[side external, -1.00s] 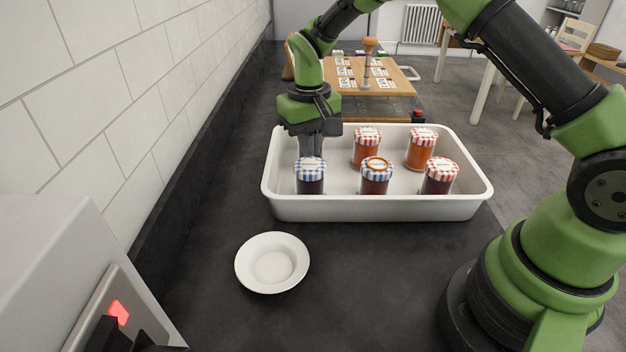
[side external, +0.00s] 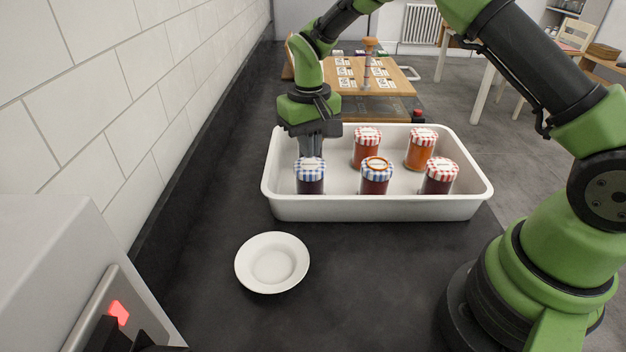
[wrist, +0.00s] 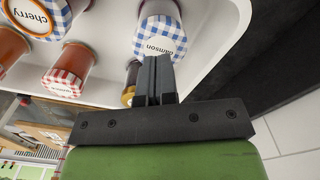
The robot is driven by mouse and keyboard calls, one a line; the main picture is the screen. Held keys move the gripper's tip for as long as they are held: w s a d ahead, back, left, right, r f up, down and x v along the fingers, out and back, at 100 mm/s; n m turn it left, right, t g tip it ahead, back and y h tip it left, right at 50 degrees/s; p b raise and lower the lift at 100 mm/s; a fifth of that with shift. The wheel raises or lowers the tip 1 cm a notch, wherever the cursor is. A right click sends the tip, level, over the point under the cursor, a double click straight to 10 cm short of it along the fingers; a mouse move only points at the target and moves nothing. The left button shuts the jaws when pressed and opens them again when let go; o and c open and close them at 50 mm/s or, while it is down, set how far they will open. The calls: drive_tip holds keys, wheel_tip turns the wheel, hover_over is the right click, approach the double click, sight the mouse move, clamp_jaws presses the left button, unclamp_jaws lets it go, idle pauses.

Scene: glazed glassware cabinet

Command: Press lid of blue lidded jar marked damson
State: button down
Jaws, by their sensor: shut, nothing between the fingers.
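The blue lidded jar marked damson (side external: 310,178) stands upright in the left part of the white tray, with dark contents and a blue-and-white checked lid. Its label reads "damson" in the wrist view (wrist: 161,38). My gripper (side external: 312,154) is shut and empty, pointing down at the back of this lid. In the wrist view the closed fingertips (wrist: 154,60) show close by the lid's edge; whether they touch it I cannot tell. A second blue-checked jar (side external: 375,178), with an orange ring on its lid, reads "cherry" in the wrist view (wrist: 27,14).
The white tray (side external: 375,208) also holds several red-checked jars (side external: 439,177). A small dark jar with a gold part (wrist: 129,92) is partly hidden behind my fingers. A white bowl (side external: 272,262) stands on the dark counter in front. A tiled wall (side external: 130,110) is left.

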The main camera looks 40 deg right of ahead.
drive_tip(key=shift+f, duration=1.05)
idle(0.4)
wheel_tip(320, 180, up, 8)
idle(0.8)
